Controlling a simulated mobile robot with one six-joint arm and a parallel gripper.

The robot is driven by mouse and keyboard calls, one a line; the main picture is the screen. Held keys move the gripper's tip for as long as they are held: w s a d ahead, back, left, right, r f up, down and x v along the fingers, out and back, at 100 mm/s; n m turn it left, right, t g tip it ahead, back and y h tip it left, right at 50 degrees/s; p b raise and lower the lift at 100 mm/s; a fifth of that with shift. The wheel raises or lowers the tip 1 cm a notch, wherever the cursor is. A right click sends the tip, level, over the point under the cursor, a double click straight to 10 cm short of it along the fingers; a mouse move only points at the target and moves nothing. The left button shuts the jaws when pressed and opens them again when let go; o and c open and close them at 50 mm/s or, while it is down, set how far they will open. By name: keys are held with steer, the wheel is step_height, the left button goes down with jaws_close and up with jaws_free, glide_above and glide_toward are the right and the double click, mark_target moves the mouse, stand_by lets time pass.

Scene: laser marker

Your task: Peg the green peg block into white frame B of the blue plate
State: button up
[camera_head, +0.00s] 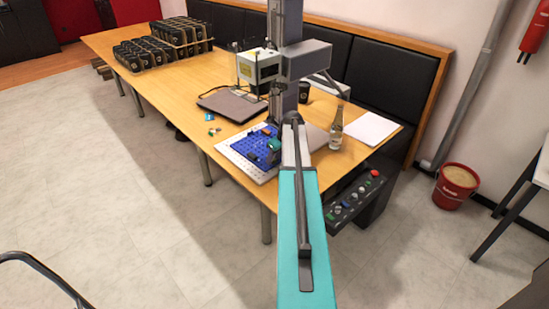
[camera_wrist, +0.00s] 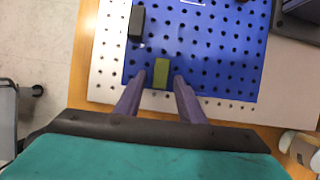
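The green peg block (camera_wrist: 161,74) is near the front edge of the blue plate (camera_wrist: 215,50) in the wrist view. My gripper (camera_wrist: 160,79) is open, with one finger on each side of the block and a gap on both sides. Whether the block is seated in the plate's holes cannot be told. A piece of white outline (camera_wrist: 192,1) shows at the top edge of the wrist view; its letter is not readable. In the head view the blue plate (camera_head: 246,147) lies on the table, and my arm partly covers it.
A black block (camera_wrist: 137,23) stands on the plate, left of the green one. The laser marker (camera_head: 258,68) stands behind the plate. A bottle (camera_head: 336,129) and white paper (camera_head: 369,128) are at right, a closed laptop (camera_head: 231,106) at left. A control box (camera_head: 350,200) is by the table's front.

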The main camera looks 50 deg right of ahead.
steer(key=shift+f+b, duration=0.1)
steer(key=shift+b, duration=0.25)
steer(key=b+v, duration=0.2)
steer(key=v, duration=1.2)
steer(key=shift+b, duration=0.4)
steer(key=shift+w+a, duration=0.1)
